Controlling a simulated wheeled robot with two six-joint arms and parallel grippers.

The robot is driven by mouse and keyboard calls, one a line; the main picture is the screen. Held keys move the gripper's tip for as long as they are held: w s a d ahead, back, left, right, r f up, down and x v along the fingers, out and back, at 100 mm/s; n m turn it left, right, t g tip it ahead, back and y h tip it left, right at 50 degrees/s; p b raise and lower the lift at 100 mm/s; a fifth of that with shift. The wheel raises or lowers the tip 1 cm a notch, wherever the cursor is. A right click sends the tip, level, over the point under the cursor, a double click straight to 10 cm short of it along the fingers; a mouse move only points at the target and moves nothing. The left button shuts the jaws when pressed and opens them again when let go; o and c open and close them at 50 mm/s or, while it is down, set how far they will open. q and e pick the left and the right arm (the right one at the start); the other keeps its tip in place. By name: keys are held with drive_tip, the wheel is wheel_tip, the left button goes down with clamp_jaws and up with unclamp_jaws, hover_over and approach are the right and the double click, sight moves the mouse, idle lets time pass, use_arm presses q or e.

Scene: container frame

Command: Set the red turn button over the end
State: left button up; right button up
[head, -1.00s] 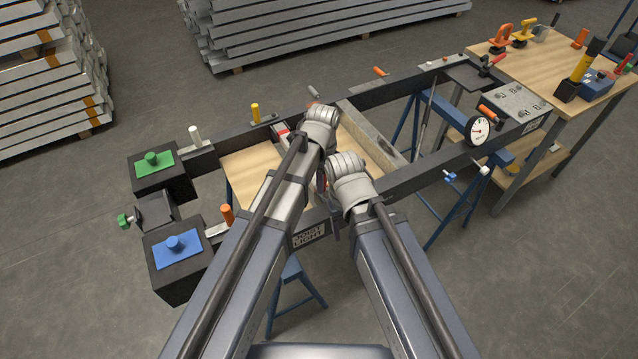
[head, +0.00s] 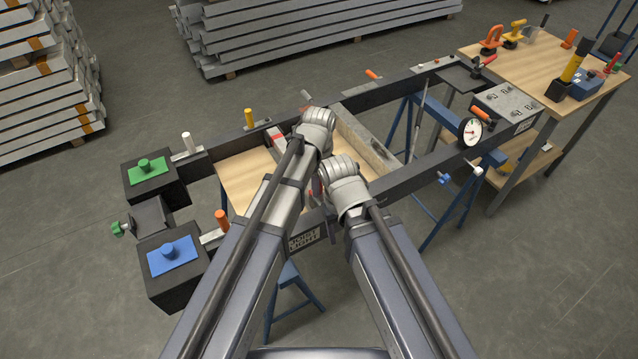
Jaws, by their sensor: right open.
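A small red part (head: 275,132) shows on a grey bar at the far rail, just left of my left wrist. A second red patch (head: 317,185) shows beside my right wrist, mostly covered. I cannot tell which is the turn button, or how it is turned. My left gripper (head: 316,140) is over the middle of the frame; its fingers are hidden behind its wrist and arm. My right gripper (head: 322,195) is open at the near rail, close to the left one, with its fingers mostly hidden. I cannot tell whether either touches anything.
The black frame (head: 415,178) stands on blue trestles. A dial gauge (head: 470,131) sits on the near rail. A wooden tool table (head: 530,68) stands right.

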use_arm(q)
drive_tip(key=shift+o, duration=1)
wheel_tip(320, 180, up, 8)
drive_tip(key=p, duration=0.8)
drive_tip(key=shift+f, duration=0.1)
drive_tip(key=shift+a, duration=0.1)
